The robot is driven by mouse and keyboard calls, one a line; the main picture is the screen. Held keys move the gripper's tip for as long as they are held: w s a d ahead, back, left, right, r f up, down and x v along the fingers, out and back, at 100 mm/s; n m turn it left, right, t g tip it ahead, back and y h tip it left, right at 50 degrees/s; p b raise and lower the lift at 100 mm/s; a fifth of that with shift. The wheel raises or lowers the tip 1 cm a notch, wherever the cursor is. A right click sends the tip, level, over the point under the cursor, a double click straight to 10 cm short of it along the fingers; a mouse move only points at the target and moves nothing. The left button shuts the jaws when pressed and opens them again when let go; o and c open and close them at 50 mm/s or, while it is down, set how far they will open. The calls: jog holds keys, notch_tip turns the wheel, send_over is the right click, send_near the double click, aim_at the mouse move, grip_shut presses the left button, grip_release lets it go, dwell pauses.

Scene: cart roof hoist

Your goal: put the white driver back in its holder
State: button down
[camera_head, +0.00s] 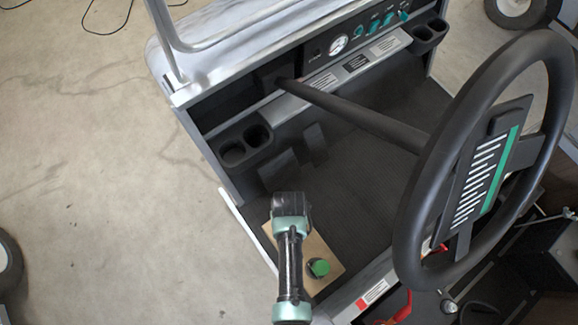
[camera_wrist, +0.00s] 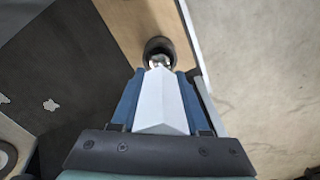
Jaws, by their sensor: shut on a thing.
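The white driver (camera_wrist: 161,103) is in my gripper (camera_wrist: 160,88), its pale faceted handle between the two blue fingers in the wrist view. Its far end points at a dark round holder (camera_wrist: 153,43) on a tan board (camera_wrist: 125,22). The metal end overlaps the holder's opening; I cannot tell whether it is inside or above it. In the head view, my arm covers my gripper, the driver and that holder; the tan board (camera_head: 325,252) shows beside it.
A green-topped round item (camera_head: 318,267) stands on the board, close right of my arm. The steering wheel (camera_head: 409,215) rises at the right, with its column (camera_head: 365,118) crossing to the dashboard (camera_head: 335,45). Cup holders (camera_head: 244,145) lie ahead. Open concrete floor (camera_head: 100,180) is on the left.

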jog(key=shift+f+b, duration=1.15)
jog(key=shift+f, duration=0.45)
jog(key=shift+c, duration=1.6)
grip_release()
notch_tip(320, 180, up, 13)
jog(key=p, duration=0.2)
jog(key=shift+p, duration=0.4)
